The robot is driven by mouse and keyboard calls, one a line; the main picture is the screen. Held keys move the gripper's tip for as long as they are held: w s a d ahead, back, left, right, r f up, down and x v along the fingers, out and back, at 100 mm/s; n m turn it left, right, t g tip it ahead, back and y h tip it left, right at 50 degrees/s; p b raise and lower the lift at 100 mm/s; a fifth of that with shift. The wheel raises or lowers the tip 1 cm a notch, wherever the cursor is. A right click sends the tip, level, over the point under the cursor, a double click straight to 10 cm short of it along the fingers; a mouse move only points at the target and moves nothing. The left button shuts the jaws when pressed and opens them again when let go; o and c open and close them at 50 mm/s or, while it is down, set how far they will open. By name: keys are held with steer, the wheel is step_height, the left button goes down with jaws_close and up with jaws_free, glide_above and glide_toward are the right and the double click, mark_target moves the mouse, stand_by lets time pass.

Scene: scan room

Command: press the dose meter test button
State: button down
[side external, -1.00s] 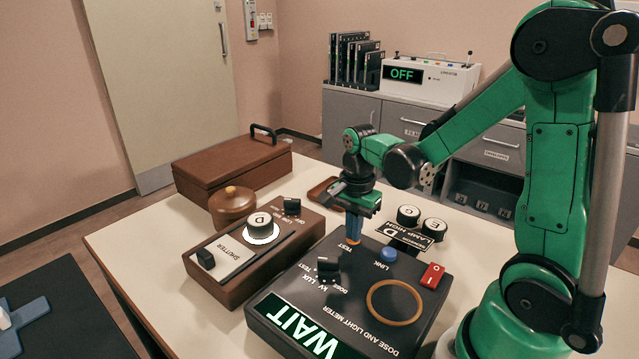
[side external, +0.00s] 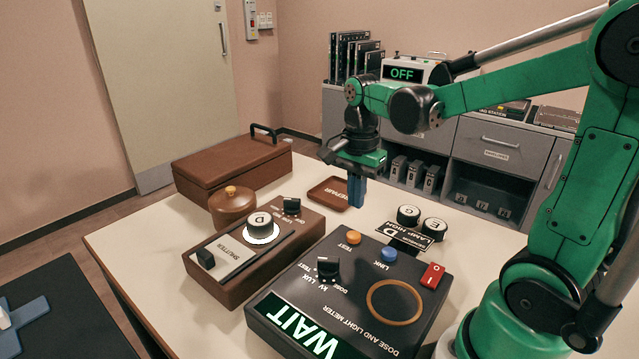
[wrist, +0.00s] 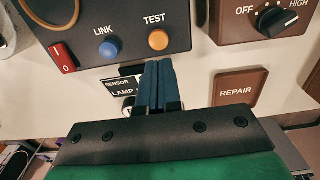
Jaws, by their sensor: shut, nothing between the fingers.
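The dose and light meter (side external: 345,290) is a dark box on the table with a lit display reading WAIT (side external: 305,332). Its orange TEST button (side external: 353,237) is uncovered and sits left of the blue LINK button (side external: 389,254). In the wrist view the TEST button (wrist: 158,40) is just beyond the blue fingertips, with LINK (wrist: 107,47) to its left. My gripper (side external: 357,205) is shut and empty, pointing down behind the meter's far edge, apart from the button. The shut fingers also show in the wrist view (wrist: 158,68).
A red switch (side external: 432,275) and an orange-brown ring (side external: 394,302) are on the meter. The shutter box (side external: 225,275) stands left. A REPAIR tray (side external: 329,193) and lamp sensor pieces (side external: 408,214) lie near my gripper. A brown case (side external: 232,165) is behind.

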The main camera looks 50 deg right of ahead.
step_height(320, 180, up, 7)
stand_by(0.3)
stand_by(0.5)
steer(key=a+f+n+t, duration=0.1)
steer(key=a+n+t, duration=0.1)
steer(key=n, duration=0.3)
steer(key=a+f+n+t, duration=0.2)
steer(key=a+n, duration=0.2)
steer(key=n, duration=0.2)
steer(key=s+a+f+n+t, duration=0.1)
steer(key=a+n+t, duration=0.1)
steer(key=n, duration=0.3)
steer(key=shift+a+f+t, duration=0.3)
steer(key=shift+a+f, duration=0.1)
steer(key=shift+a+f+n+t, duration=0.2)
steer(key=shift+a+n+t, duration=0.1)
steer(key=shift+n, duration=0.7)
